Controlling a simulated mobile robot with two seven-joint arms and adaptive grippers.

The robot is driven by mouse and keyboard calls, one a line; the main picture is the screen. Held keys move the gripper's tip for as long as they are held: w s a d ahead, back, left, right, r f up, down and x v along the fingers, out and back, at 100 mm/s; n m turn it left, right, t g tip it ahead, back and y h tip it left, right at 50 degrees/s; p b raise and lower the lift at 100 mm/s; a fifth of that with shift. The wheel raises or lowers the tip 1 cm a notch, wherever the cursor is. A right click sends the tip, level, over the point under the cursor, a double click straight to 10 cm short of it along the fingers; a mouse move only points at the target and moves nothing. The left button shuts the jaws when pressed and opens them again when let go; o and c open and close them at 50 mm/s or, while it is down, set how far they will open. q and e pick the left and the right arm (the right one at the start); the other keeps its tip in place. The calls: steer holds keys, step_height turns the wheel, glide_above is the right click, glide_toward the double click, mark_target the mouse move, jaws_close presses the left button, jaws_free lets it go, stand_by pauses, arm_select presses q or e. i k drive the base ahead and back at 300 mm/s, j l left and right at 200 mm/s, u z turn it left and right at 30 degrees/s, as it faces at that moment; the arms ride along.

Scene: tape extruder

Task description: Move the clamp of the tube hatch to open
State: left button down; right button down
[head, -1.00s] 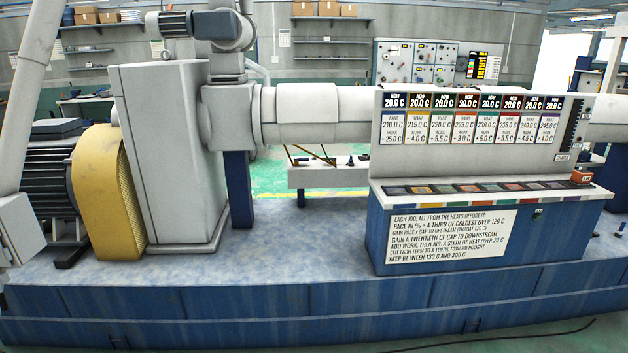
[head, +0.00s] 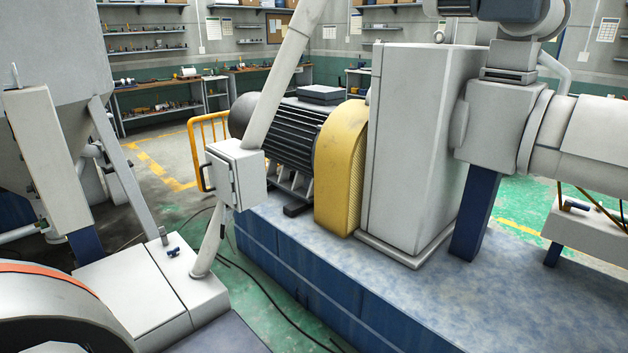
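Neither of my grippers is in view.
The black finned motor (head: 292,135), yellow guard (head: 341,168) and grey gearbox housing (head: 408,150) stand right of the hatch on the blue base (head: 480,300). A yellow railing (head: 207,140) is behind. Grey machinery (head: 135,290) fills the lower left. Green floor (head: 265,295) lies between.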

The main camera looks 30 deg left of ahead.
mark_target(222, 226)
steer(key=i+u, duration=0.2)
steer(key=u, duration=0.25)
steer(key=i+l+u, duration=0.15)
steer(key=u, duration=0.25)
steer(key=i+l+u, duration=0.2)
steer(key=u, duration=0.25)
steer(key=i+l+u, duration=0.15)
steer(key=u, duration=0.25)
steer(key=i+l+u, duration=0.2)
steer(key=u, duration=0.15)
steer(key=i+l+u, duration=0.15)
steer(key=u, duration=0.25)
steer(key=l, duration=0.1)
